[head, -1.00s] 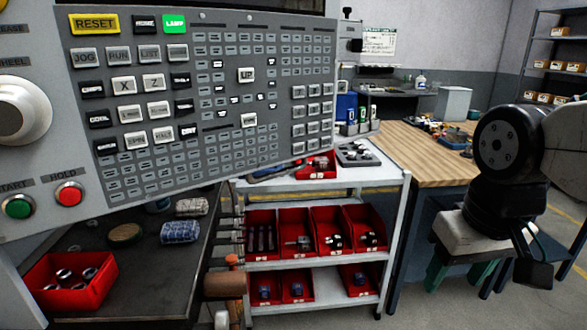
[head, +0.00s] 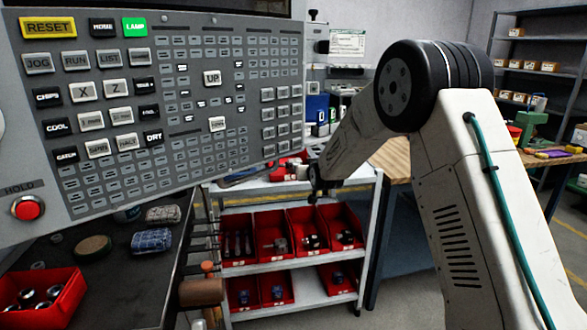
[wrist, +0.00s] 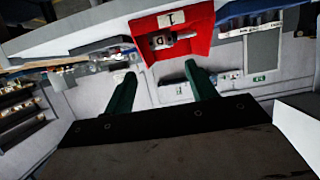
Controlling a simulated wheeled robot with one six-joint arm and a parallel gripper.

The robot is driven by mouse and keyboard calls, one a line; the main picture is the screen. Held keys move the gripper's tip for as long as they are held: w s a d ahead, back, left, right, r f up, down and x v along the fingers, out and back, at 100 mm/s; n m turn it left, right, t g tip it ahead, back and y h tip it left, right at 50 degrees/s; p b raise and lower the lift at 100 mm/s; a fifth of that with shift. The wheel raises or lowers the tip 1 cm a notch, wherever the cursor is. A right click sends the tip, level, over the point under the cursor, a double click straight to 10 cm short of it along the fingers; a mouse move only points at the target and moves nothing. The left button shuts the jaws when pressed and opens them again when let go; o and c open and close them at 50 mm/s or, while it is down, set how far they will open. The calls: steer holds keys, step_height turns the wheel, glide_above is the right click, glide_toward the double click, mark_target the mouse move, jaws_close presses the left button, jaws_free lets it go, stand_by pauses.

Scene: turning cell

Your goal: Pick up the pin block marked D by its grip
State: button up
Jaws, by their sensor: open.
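My gripper (wrist: 160,70) shows in the wrist view as two green fingers, apart, with nothing between them. A red bin (wrist: 205,40) with a metal part in it lies beyond the fingertips. In the head view the dark end of my arm hangs over the right end of the white cart; the fingers are too small to make out there.
The white cart (head: 290,312) carries red bins (head: 270,252) of metal parts on two shelves. A large control panel (head: 190,60) fills the left. A wood-topped bench (head: 393,160) is behind my arm. Shelving (head: 520,75) stands at the back right.

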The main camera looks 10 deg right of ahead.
mark_target(288, 168)
steer(key=w+f+t, duration=0.1)
steer(key=w, duration=0.3)
steer(key=w+f+t, duration=0.1)
steer(key=w+f, duration=0.1)
steer(key=w, duration=0.3)
steer(key=w+f+t, duration=0.1)
steer(key=w+t, duration=0.1)
steer(key=w, duration=0.3)
steer(key=shift+w+a+f, duration=0.1)
steer(key=shift+a+f, duration=0.05)
steer(key=shift+f, duration=0.25)
steer(key=c, duration=1.2)
steer(key=shift+r, duration=0.2)
jaws_close()
steer(key=shift+r, duration=0.1)
